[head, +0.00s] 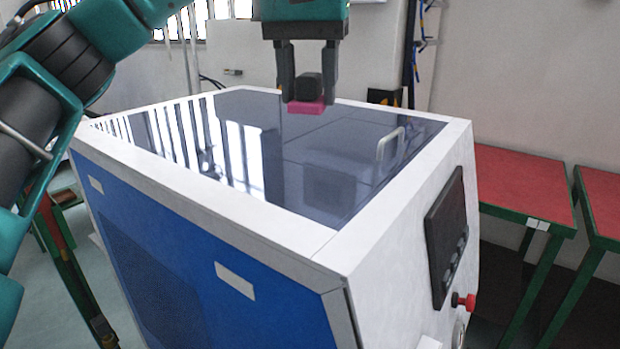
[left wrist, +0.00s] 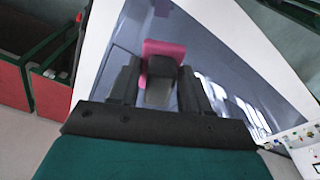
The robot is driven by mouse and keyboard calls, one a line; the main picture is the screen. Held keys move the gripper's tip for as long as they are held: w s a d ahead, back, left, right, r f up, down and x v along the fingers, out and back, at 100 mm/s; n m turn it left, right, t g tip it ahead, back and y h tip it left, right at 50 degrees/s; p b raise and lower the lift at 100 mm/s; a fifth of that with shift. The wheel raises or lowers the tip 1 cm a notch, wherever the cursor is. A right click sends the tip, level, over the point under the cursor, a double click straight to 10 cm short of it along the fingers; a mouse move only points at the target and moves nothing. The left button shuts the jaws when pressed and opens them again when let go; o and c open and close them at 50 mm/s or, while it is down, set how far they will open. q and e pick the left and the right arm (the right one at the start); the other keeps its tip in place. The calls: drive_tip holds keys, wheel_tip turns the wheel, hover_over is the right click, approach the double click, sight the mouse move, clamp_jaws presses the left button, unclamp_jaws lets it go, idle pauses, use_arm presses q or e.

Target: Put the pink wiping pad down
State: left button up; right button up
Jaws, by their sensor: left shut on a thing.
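The pink wiping pad (head: 306,106) has a black block-shaped grip on top. My left gripper (head: 307,90) is shut on that grip, with the pad under its fingertips. The pad is over the dark glossy top of the generator (head: 400,215), toward its far side. I cannot tell whether the pad touches the surface. In the left wrist view the pad (left wrist: 163,49) shows beyond the black grip, between the fingers of my left gripper (left wrist: 160,82). My right gripper is not in view.
A raised handle (head: 390,143) stands on the generator's top, right of the pad. The top has a white rim. Its right face carries a black panel (head: 446,235) and a red knob (head: 466,301). Red-topped tables (head: 520,185) stand to the right.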

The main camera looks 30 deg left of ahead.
use_arm(q)
drive_tip(key=b, duration=0.3)
hover_over(310, 199)
drive_tip(key=f, duration=0.9)
drive_tip(key=shift+s+f, duration=0.25)
drive_tip(key=shift+f, duration=2.2)
drive_tip(key=o, duration=0.9)
drive_tip(key=shift+f, duration=0.1)
drive_tip(key=r+p, duration=0.1)
drive_tip(key=r, duration=0.3)
drive_tip(key=s+r+p, duration=0.1)
drive_tip(key=r, duration=0.3)
drive_tip(key=r+p, duration=0.1)
drive_tip(key=r, duration=0.3)
drive_tip(key=shift+s+d, duration=0.2)
drive_tip(key=shift+s, duration=0.05)
